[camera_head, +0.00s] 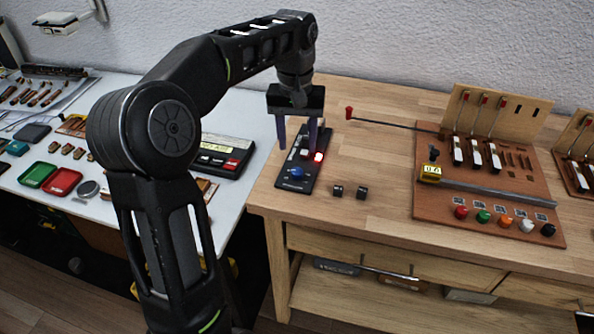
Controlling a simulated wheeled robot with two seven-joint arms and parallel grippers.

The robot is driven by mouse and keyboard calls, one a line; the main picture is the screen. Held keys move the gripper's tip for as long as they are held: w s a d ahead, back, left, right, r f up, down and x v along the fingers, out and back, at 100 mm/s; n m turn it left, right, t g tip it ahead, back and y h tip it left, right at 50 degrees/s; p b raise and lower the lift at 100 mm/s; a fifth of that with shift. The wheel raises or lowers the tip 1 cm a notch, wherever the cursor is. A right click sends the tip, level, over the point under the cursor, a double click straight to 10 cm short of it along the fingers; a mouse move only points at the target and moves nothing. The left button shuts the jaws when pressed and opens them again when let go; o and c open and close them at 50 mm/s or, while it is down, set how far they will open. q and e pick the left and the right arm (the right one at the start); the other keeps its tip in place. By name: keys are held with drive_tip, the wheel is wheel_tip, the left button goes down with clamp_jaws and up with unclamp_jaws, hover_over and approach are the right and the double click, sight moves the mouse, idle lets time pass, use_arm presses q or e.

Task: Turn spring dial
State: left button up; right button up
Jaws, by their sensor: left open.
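A narrow black control panel (301,178) lies on the wooden bench, near its left end. It carries a blue knob (297,173) at the near end and a red lit button (318,157) on its right side. My left gripper (297,146) points down over the far part of the panel, its two fingers apart, one on each side of the panel's middle. I cannot tell whether the fingers touch anything. No part is clearly labelled as the spring dial. My right gripper is not in view.
A rod with a red tip (349,113) extends left from the piano action board (487,180), which has several coloured knobs. A white table (233,124) with trays stands left. Bench between panel and board is mostly clear.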

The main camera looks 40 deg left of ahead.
sight(297, 170)
use_arm(q)
drive_tip(key=shift+s+a, duration=0.1)
wheel_tip(297, 170, down, 6)
drive_tip(key=b, duration=0.4)
drive_tip(key=shift+r, duration=0.1)
drive_tip(key=shift+f, duration=1.05)
drive_tip(key=shift+c, duration=0.4)
clamp_jaws()
